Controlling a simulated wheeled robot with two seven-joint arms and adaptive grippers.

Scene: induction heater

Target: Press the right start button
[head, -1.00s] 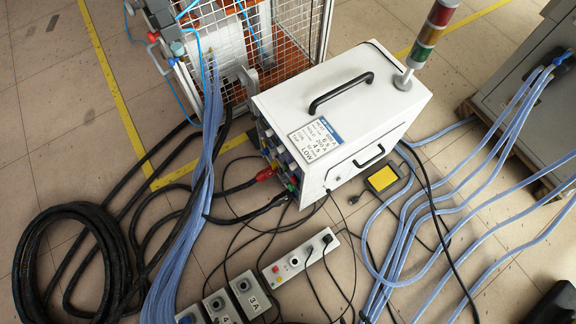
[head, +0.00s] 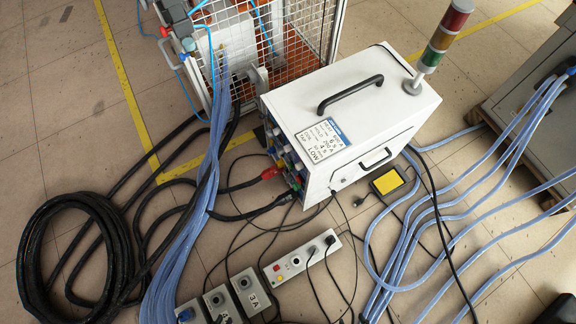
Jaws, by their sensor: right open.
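Several small grey boxes stand on the floor at the bottom centre. I cannot read which is the right start button. A dark shape at the bottom right corner looks like my right gripper (head: 556,310), cut off by the frame, well away from the boxes. My left gripper is not in view.
The white heater cabinet (head: 395,125) with a black handle and signal tower (head: 441,45) stands behind the boxes. A coiled black cable (head: 40,235) lies left. Blue hoses (head: 408,235) and black leads cross the floor. A yellow-topped pedal (head: 388,182) sits beside the cabinet.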

